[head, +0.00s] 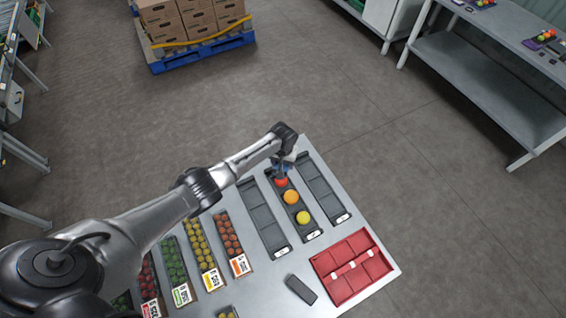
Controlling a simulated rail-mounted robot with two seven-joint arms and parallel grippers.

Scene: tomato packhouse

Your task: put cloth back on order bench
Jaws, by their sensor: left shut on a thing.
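My left gripper (283,170) hangs over the far part of the bench (262,297), with its arm reaching in from the left. It is shut on a small blue cloth (276,162), only partly visible beneath the wrist. The cloth is over the far end of a dark tray (291,210) that holds a red, an orange and a yellow tomato. I cannot tell whether the cloth touches the tray. My right gripper is not in view.
Empty dark trays stand left (264,220) and right (322,188) of the tomato tray. A red divided crate (347,294) and a dark block (300,289) lie near the front. Tomato punnets with labels (240,265) fill the left. Boxes on a blue pallet (205,52) stand beyond on open floor.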

